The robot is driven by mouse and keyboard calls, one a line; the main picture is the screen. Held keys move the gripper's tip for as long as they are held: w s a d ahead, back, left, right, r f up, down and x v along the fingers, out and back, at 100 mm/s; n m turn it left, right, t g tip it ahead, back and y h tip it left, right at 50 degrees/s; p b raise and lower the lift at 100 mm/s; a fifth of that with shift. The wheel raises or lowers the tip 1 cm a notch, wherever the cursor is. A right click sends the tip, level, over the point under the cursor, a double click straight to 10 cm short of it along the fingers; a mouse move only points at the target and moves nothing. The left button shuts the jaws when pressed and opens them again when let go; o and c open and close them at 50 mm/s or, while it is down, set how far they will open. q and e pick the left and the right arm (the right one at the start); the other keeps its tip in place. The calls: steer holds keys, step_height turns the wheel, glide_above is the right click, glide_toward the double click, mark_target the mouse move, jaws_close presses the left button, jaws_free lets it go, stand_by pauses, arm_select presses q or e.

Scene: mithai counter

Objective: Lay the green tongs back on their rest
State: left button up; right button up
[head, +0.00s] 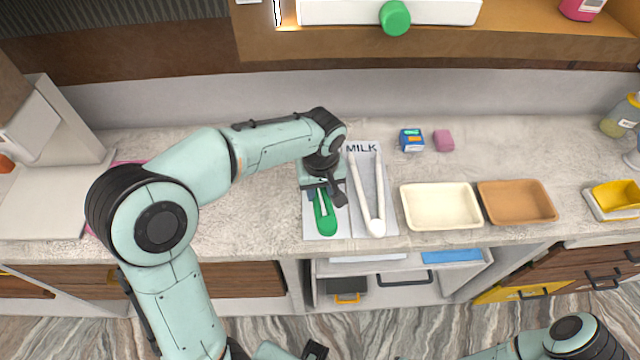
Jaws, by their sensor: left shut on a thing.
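The green tongs (324,219) point toward the counter's front edge, over a pale flat rest (309,228). My left gripper (326,192) points down and is shut on the green tongs near their far end. The gripper hides that end, and I cannot tell whether the tongs touch the rest. To the right, white tongs (375,224) lie on a similar pale rest marked MILK (361,148). At the bottom edge, a dark finger-like part (315,350) seems to belong to my right gripper; its opening cannot be made out.
A cream tray (440,226) and a brown tray (516,220) stand right of the rests. A blue box (411,139) and a pink block (444,140) sit behind them. A yellow scoop-like item (616,196) is far right.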

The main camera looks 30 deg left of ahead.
arm_select(q)
steer(key=shift+f+b, duration=1.5)
steer(key=shift+f, duration=1.3)
arm_select(e)
steer(key=shift+s+f, duration=0.4)
steer(key=shift+f, duration=0.3)
steer(key=shift+s+f, duration=0.4)
steer(key=shift+f, duration=0.3)
steer(key=shift+s+f, duration=0.4)
steer(key=shift+f, duration=0.3)
arm_select(q)
steer(key=o, duration=1.7)
steer(key=shift+o, duration=0.2)
step_height(320, 180, up, 13)
steer(key=p, duration=0.1)
steer(key=shift+s+d+r+p, duration=0.2)
steer(key=shift+s+d+p, duration=0.2)
steer(key=shift+s, duration=0.05)
arm_select(e)
steer(key=shift+w+r, duration=0.3)
steer(key=shift+r, duration=0.2)
steer(key=shift+w+r, duration=0.25)
steer(key=shift+r, duration=0.25)
